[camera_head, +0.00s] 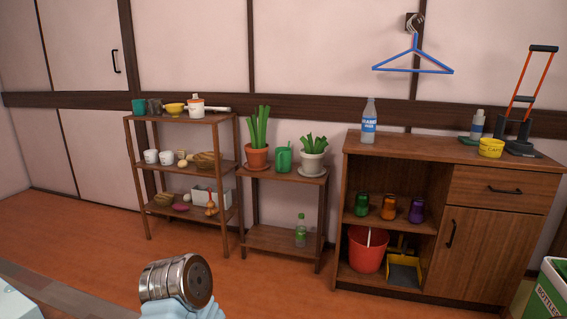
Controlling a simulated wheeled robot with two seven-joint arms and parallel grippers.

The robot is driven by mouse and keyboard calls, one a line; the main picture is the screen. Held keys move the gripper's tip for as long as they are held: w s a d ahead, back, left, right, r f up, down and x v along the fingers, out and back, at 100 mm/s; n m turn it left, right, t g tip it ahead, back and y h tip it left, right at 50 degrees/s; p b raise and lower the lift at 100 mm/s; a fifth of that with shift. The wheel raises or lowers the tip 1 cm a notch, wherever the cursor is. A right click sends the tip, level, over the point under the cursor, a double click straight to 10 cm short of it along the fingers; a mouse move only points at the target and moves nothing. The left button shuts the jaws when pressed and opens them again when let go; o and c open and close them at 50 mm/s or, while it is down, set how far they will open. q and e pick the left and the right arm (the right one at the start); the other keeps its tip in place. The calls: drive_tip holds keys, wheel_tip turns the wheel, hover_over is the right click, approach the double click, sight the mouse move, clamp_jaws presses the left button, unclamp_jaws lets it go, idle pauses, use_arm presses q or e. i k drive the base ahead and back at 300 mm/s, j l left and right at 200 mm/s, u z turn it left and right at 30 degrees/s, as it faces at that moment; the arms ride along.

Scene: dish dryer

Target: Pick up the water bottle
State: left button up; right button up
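A clear water bottle (369,122) with a blue and white label stands upright on the wooden cabinet top, near its left end. A second clear bottle (300,231) with a green label stands on the low shelf of the small plant stand. Part of my own arm, a metal cylinder with a light blue piece, shows at the bottom left, well apart from both bottles. Neither gripper's fingers show in this view.
A shelf rack (188,119) stands at left. The floor in front is clear.

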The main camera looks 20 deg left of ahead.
sight(370, 116)
drive_tip(key=i+l, duration=0.25)
drive_tip(key=i+j+z, duration=0.2)
drive_tip(key=i, duration=0.3)
drive_tip(key=i+j+z, duration=0.15)
drive_tip(key=i+j, duration=0.2)
drive_tip(key=i, duration=0.2)
